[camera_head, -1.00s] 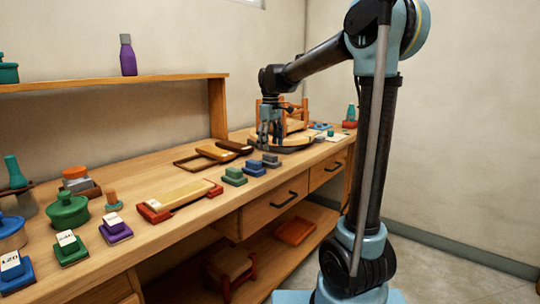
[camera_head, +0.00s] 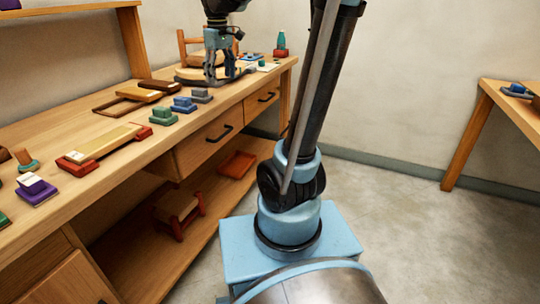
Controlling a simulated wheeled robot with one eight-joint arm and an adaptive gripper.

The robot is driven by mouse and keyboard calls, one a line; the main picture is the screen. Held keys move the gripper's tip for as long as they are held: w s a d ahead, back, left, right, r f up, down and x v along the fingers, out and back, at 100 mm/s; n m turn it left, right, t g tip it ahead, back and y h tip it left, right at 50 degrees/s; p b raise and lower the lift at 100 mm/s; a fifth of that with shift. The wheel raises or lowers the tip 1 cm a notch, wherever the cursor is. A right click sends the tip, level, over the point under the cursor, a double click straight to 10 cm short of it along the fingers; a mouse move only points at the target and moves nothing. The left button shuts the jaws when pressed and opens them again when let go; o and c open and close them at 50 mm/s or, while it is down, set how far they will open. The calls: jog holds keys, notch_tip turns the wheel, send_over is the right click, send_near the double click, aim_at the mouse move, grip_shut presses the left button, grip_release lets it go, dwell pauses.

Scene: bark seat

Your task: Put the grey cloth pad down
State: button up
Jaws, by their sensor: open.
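My gripper (camera_head: 220,74) is at the far end of the long workbench, pointing down, with its fingers apart. It is over or just in front of a round, dark-edged board (camera_head: 187,77); I cannot tell whether the fingertips touch it. I cannot make out a grey cloth pad between the fingers. A small grey block on a grey base (camera_head: 202,96) sits on the bench nearer the camera, apart from the gripper. It is too small to tell whether any of it is cloth.
Blue (camera_head: 183,105) and green (camera_head: 163,116) blocks stand beside the grey one. A wooden frame (camera_head: 183,46) stands behind the gripper. A wooden tray (camera_head: 119,106) lies on the bench. A second table (camera_head: 488,84) is at right, with open floor between.

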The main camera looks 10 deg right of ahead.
jog(key=s+d+f+m, duration=0.3)
jog(key=s+d+f, duration=0.3)
jog(key=s+f, duration=0.5)
jog(key=s+d+f+m+t, duration=0.1)
jog(key=s+d+f+m, duration=0.3)
jog(key=s+f, duration=0.7)
jog(key=s+d, duration=0.1)
jog(key=d, duration=0.1)
jog(key=shift+s+d+m+t, duration=0.3)
jog(key=shift+s+d, duration=0.05)
jog(key=shift+d, duration=0.05)
jog(key=shift+w+f, duration=0.2)
jog(key=shift+w, duration=0.2)
jog(key=shift+o, duration=0.5)
